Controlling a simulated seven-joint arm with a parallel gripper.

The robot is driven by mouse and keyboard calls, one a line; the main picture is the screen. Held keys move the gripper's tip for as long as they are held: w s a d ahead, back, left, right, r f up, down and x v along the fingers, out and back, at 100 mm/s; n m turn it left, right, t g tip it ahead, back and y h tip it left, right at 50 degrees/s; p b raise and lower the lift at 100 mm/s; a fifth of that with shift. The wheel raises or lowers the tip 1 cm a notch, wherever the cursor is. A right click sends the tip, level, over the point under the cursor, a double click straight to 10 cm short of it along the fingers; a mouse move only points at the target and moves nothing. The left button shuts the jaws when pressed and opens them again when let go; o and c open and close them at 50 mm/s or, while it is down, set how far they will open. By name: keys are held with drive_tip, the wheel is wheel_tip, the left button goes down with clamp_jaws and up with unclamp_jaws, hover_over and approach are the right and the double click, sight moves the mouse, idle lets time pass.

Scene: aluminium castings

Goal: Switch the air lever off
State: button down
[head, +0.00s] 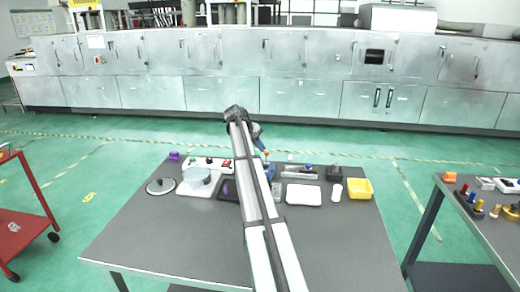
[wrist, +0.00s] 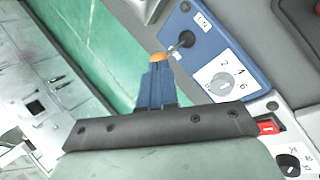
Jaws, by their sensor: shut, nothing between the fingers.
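The air lever (wrist: 173,48) is a thin metal rod with an orange knob (wrist: 159,57), rising from a dark pivot on a blue panel (wrist: 205,50). In the wrist view it leans to the lower left, with an "ON" label (wrist: 203,22) above right of the pivot and another small label (wrist: 177,55) beside the rod. My gripper (wrist: 157,68) is shut and empty, its blue fingertips right at the knob; whether they touch it I cannot tell. In the head view, the orange knob (head: 267,152) shows beside my arm, which partly hides the blue panel (head: 271,171).
The blue panel also carries a round numbered dial (wrist: 222,82). A red rocker switch (wrist: 269,127) and a black dial (wrist: 289,162) are close by. The table's front is clear.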

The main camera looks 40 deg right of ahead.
idle(0.3)
drive_tip(key=w+d+v, duration=0.1)
drive_tip(key=w+v, duration=0.1)
drive_tip(key=v, duration=1)
drive_tip(key=shift+a+r, duration=0.3)
drive_tip(key=shift+r, duration=0.15)
drive_tip(key=shift+w+a, duration=0.1)
